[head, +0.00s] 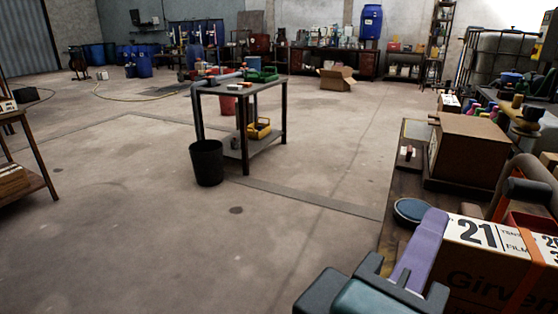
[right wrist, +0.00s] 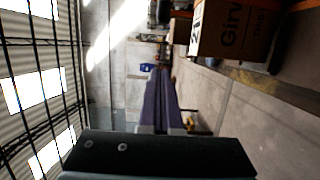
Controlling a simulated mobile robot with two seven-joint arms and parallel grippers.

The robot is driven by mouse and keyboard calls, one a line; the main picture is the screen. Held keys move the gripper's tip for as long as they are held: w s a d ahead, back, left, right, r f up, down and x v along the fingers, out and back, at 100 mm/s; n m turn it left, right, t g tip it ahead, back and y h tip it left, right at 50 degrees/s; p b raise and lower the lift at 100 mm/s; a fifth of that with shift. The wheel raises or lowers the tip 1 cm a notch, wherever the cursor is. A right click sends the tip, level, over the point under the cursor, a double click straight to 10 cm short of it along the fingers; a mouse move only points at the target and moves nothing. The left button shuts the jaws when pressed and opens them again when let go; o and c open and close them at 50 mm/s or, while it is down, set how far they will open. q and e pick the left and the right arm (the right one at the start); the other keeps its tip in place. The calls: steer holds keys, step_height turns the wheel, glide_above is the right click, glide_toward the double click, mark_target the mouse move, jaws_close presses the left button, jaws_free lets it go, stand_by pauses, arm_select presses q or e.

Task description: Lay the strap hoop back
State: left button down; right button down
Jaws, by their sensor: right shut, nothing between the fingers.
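My right gripper (head: 434,216) reaches in from the bottom right of the head view. Its purple fingers are together with nothing between them, and the right wrist view shows them (right wrist: 160,75) shut too. Beside them, to the right, is a white and brown carton (head: 478,236) marked 21, with an orange strap (head: 527,272) around it. A dark curved band (head: 498,195) arches up behind the carton at the right edge. It may be the strap hoop, but I cannot tell for sure. The gripper appears apart from it. My left gripper is not in view.
The carton stands on a dark bench (head: 402,190), with a round blue-topped disc (head: 411,211) and a brown box (head: 470,147) behind. A small table (head: 243,88) and a black bin (head: 207,163) stand on the floor. The floor at left centre is open.

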steer(key=shift+a, duration=0.15)
steer(key=w+d, duration=0.1)
steer(key=d, duration=0.2)
steer(key=w+d+p, duration=0.1)
steer(key=w+d, duration=0.1)
steer(key=d, duration=0.1)
steer(key=w+d, duration=0.2)
steer(key=d, duration=0.2)
steer(key=shift+w+p, duration=0.2)
steer(key=shift+p, duration=0.15)
steer(key=shift+s+d, duration=0.2)
steer(key=shift+d, duration=0.1)
